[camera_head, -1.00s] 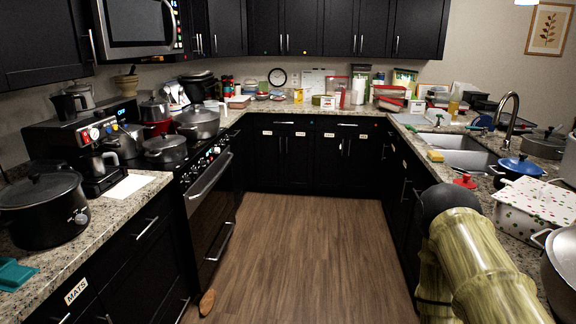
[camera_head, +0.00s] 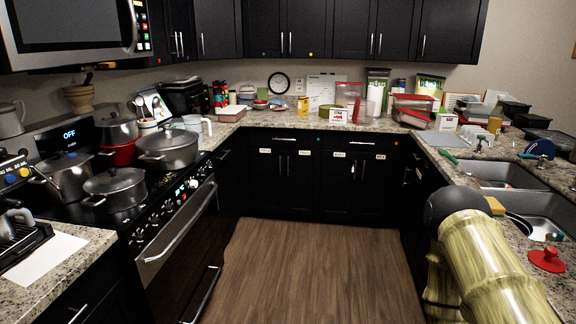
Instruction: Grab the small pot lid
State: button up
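A small red lid with a knob (camera_head: 547,259) lies on the right counter, in front of the sink, near the right edge of the head view. Several lidded pots stand on the stove at left: a small grey pot (camera_head: 115,188) in front, a wider grey pot (camera_head: 168,148) behind it, a tall steel pot (camera_head: 68,177) at left, and a red pot (camera_head: 121,153) at the back. I cannot tell which lid is the one named. My arm shows at lower right, but my gripper is out of view.
The wood floor (camera_head: 305,265) between the counters is clear. The stove (camera_head: 178,232) borders it at left. The double sink (camera_head: 543,212) is set in the right counter. The back counter is crowded with containers, including a red-lidded box (camera_head: 412,106). A white sheet (camera_head: 42,266) lies at lower left.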

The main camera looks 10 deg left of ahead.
aim_at(167, 138)
jog(key=i, duration=2.55)
jog(key=u, duration=1.75)
